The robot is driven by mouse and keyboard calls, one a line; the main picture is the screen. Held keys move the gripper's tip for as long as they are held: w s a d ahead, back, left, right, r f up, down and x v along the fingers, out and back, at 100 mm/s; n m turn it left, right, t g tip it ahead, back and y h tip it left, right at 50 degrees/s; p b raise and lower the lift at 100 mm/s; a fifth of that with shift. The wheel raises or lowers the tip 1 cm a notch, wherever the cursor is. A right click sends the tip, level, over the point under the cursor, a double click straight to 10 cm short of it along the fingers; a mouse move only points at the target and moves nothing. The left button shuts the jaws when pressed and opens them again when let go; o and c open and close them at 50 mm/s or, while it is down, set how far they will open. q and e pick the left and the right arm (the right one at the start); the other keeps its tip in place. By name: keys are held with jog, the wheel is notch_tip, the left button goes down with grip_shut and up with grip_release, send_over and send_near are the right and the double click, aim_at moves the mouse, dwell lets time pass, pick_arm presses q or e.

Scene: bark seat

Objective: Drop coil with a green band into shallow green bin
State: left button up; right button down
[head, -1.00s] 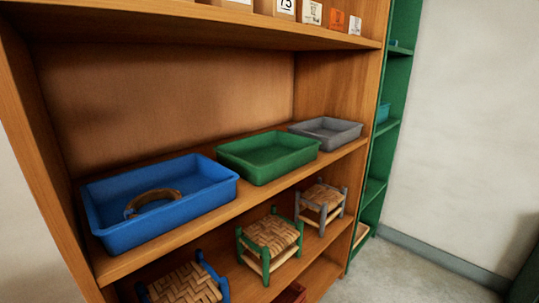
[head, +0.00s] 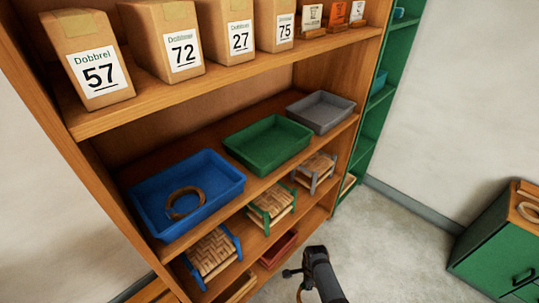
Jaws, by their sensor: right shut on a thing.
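The shallow green bin (head: 268,147) stands empty on the middle shelf, between a blue bin and a grey bin. My right gripper (head: 302,273) is at the bottom of the head view, in front of the shelf and apart from the bin. It is shut on a thin brown coil (head: 299,293), of which only a small part shows at the lower edge. I cannot make out a band on it. My left gripper is not in view.
The blue bin (head: 207,211) holds a brown coil (head: 185,203). The grey bin (head: 321,113) is empty. Numbered boxes (head: 170,45) stand on the shelf above; small woven stools (head: 271,203) stand below. A green cabinet (head: 500,245) at right bears another coil (head: 528,211).

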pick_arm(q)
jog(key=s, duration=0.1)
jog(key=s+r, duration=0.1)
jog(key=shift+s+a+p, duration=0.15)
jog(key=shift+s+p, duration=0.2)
